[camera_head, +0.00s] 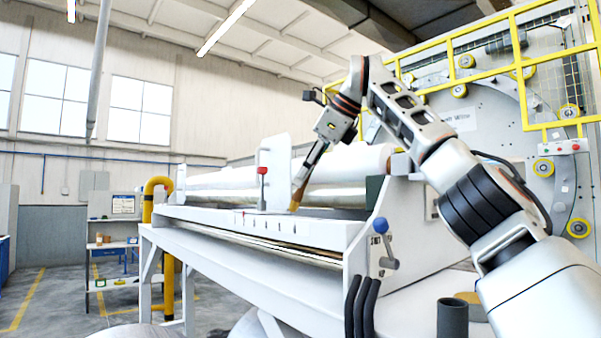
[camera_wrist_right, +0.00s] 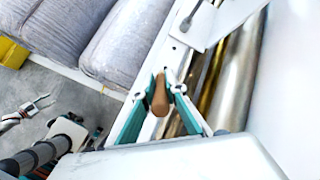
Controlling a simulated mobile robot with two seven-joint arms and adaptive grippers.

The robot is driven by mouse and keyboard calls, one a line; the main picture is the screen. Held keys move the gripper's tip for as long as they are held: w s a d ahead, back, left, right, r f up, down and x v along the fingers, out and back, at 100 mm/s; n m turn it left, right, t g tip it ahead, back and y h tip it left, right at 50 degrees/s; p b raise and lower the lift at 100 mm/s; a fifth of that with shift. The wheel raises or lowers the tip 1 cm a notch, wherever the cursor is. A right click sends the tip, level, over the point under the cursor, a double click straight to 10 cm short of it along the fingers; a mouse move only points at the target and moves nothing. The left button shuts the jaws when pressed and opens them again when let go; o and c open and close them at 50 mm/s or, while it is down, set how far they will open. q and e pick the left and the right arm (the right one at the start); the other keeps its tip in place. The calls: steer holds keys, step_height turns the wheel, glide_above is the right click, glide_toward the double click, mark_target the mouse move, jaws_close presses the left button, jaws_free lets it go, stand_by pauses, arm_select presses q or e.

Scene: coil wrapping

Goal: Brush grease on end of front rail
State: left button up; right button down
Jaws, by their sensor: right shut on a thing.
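My right gripper (camera_head: 302,180) reaches down over the near side of the machine bed in the head view. It is shut on a brush with a brown wooden handle (camera_wrist_right: 160,97), which shows between the teal fingers in the right wrist view. In the head view the tan part of the brush (camera_head: 295,199) points down towards the bed; contact is unclear. A long white front rail (camera_head: 260,224) runs along the machine's near edge, with a brassy strip below it. Grease is not clearly visible. My left gripper does not show in the head view.
A red-topped lever (camera_head: 262,172) and white upright plate stand left of the gripper. Long rollers (camera_head: 225,178) lie behind. A blue-knobbed lever (camera_head: 380,226), black hoses (camera_head: 361,302) and a dark cup (camera_head: 451,318) are at the near right. Yellow railing crosses the upper right.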

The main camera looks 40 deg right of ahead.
steer(key=shift+f, duration=0.2)
stand_by(0.5)
steer(key=shift+f+b, duration=0.45)
steer(key=shift+b, duration=0.05)
steer(key=shift+s, duration=0.1)
